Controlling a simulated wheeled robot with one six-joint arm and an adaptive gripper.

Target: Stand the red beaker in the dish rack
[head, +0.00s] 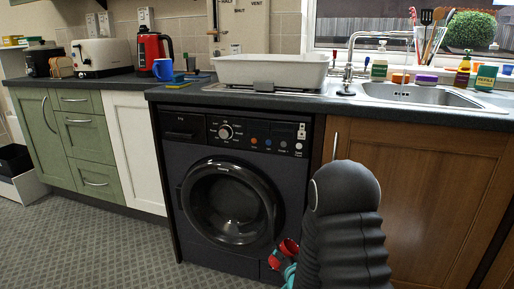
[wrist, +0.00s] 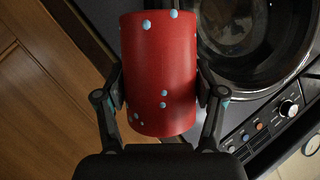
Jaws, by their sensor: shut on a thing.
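The red beaker (wrist: 160,70) has pale blue dots and fills the middle of the wrist view. My gripper (wrist: 160,98) is shut on it, one finger against each side. In the head view the beaker (head: 289,247) shows small and low, in front of the washing machine and below the counter, partly hidden by my gripper and arm. A long white tub-like container (head: 270,72), which seems to be the dish rack, stands on the counter above the washing machine. Its inside is mostly hidden by its front wall.
The counter edge (head: 240,97) lies above my gripper. A blue mug (head: 163,69) stands left of the white container, with a red kettle (head: 152,50) behind it. A tap (head: 350,60) and sink (head: 420,95) with several bottles are to the right. The washing machine (head: 190,150) is close behind the beaker.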

